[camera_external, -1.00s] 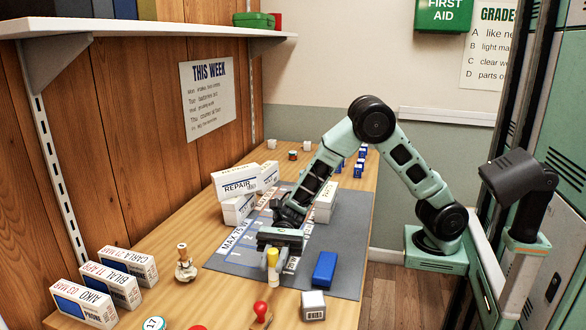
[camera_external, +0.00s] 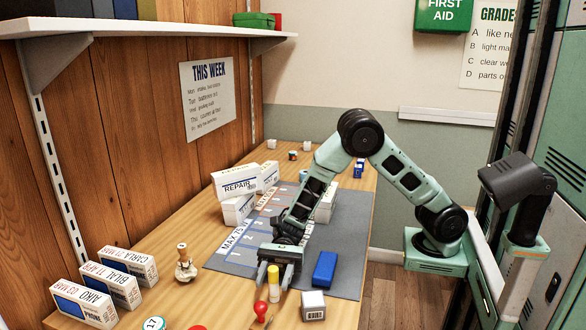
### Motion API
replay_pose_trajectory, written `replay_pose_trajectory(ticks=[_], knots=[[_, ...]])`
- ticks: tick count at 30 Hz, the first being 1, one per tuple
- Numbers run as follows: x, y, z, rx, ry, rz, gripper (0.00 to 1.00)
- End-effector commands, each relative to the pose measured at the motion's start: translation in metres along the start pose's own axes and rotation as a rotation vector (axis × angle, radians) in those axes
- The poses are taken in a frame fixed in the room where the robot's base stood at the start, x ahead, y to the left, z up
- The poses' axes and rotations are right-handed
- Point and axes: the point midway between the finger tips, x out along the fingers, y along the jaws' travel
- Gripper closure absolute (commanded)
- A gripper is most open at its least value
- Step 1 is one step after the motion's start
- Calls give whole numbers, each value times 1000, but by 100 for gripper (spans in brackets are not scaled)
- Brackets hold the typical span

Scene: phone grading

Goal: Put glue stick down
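The glue stick (camera_external: 274,286), white with a yellow upper part, stands upright near the front edge of the grey mat (camera_external: 345,245). Its lower end appears to rest on the surface. My gripper (camera_external: 275,277) points down toward the front of the table, with one finger on each side of the glue stick. The fingers look spread apart, with a gap on either side of the stick. Whether a finger lightly touches it is too small to tell.
A blue block (camera_external: 324,268) lies to the right on the mat. A white box with a label (camera_external: 313,305) and a red-knobbed stamp (camera_external: 261,309) are close in front.

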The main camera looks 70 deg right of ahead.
Motion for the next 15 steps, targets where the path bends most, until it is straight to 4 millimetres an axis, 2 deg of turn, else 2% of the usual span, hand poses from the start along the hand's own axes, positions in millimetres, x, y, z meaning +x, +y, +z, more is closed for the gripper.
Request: replay_pose_trajectory(ticks=[11, 15], knots=[[0, 0, 6, 1, 0, 0, 57], [-25, -1, 2, 1, 1, -5, 57]])
